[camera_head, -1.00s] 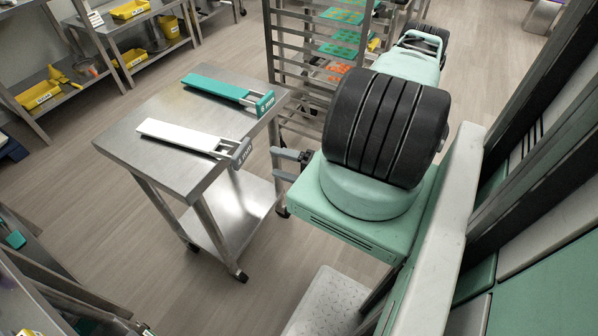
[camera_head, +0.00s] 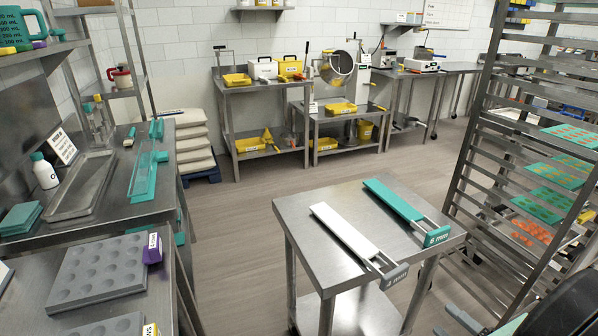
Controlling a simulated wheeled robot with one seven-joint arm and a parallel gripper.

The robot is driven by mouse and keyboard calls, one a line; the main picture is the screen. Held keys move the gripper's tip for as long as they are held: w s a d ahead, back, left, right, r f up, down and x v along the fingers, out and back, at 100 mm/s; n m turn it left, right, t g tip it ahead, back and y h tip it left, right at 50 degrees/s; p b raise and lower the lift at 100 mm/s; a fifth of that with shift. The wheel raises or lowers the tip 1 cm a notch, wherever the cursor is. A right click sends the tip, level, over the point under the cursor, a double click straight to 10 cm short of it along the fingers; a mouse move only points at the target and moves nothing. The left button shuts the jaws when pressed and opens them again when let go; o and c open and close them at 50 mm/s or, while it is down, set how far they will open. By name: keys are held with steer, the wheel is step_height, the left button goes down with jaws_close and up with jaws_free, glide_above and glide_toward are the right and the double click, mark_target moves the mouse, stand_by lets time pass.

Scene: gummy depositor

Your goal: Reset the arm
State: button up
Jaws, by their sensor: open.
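My gripper (camera_head: 450,322) shows only in part at the bottom edge of the head view, just right of the steel cart. Its dark fingers look apart, and I see nothing between them. The dark, rounded part of my arm (camera_head: 568,308) fills the bottom right corner. Most of my arm is outside the frame.
A tall rack (camera_head: 470,165) with trays of gummies stands close on the right. A steel counter (camera_head: 150,208) with a grey mold (camera_head: 100,270) and tools is at left. Equipment tables (camera_head: 265,88) line the back wall. Open floor (camera_head: 235,215) lies between the counter and the cart.

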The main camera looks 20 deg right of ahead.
steer(key=w+a+r+n+g+y, duration=0.4)
steer(key=a+r+n+g+y, duration=0.25)
steer(key=n+y, duration=0.6)
steer(key=s+a+r+m+g+h, duration=0.2)
steer(key=a+r+m+g+h, duration=0.3)
steer(key=a+m, duration=0.6)
steer(key=s+a+r+m+g+h, duration=0.2)
steer(key=a+r+m+g+h, duration=0.4)
steer(key=a+r+m+h, duration=0.4)
steer(key=a+r+m, duration=0.1)
steer(key=m, duration=0.3)
steer(key=shift+s+r, duration=0.3)
steer(key=shift+s, duration=0.05)
steer(key=shift+a, duration=0.1)
